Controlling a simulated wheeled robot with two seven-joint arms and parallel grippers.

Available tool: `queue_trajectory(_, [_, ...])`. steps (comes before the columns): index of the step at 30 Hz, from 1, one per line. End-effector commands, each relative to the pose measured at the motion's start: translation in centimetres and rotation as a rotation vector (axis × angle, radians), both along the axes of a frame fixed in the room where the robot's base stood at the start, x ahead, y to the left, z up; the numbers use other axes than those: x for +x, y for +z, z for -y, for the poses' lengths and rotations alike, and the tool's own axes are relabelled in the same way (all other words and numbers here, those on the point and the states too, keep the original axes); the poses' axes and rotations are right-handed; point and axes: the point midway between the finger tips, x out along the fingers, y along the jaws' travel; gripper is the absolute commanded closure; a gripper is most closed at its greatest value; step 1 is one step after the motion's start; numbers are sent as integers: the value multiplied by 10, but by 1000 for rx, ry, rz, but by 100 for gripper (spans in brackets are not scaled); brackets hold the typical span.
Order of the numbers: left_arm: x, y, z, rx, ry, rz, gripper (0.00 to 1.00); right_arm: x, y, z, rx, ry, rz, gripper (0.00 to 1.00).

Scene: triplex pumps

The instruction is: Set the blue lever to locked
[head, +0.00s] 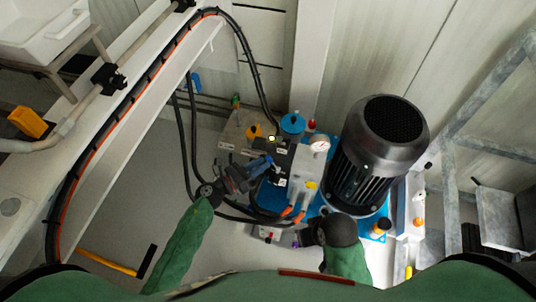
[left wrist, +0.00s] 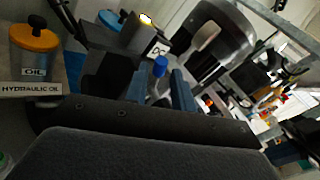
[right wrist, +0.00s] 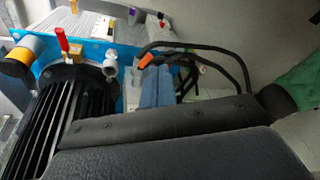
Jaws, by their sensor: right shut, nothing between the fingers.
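The blue lever (left wrist: 160,67) shows its blue tip on a pale stem in the left wrist view. My left gripper (left wrist: 160,90) is open, with one blue finger on each side of the lever; I cannot tell whether either touches it. In the head view my left gripper (head: 262,163) reaches to the middle of the pump unit, and the lever cannot be told apart from the blue fingers there. My right gripper (right wrist: 156,87) is shut and empty, low in front of the unit. In the head view it shows dark (head: 312,236) in front of the motor.
A big black motor (head: 378,150) stands right of the lever area. A gauge (head: 319,145), a blue cap (head: 292,124) and an orange-lidded oil container (left wrist: 32,55) are close by. Black hoses (head: 190,140) loop at the left. Orange-tipped hoses (right wrist: 146,60) lie near my right gripper.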

Motion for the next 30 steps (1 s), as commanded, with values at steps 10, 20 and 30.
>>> queue_trajectory(10, [22, 1, 32, -2, 1, -1, 75, -6, 16, 13, -30, -12, -36, 100])
queue_trajectory(20, [24, 0, 35, -1, 1, -1, 75, -8, 16, 15, -34, -14, -44, 100])
queue_trajectory(30, [24, 0, 35, 0, 1, -1, 100, -7, 17, 15, -33, -14, -42, 100])
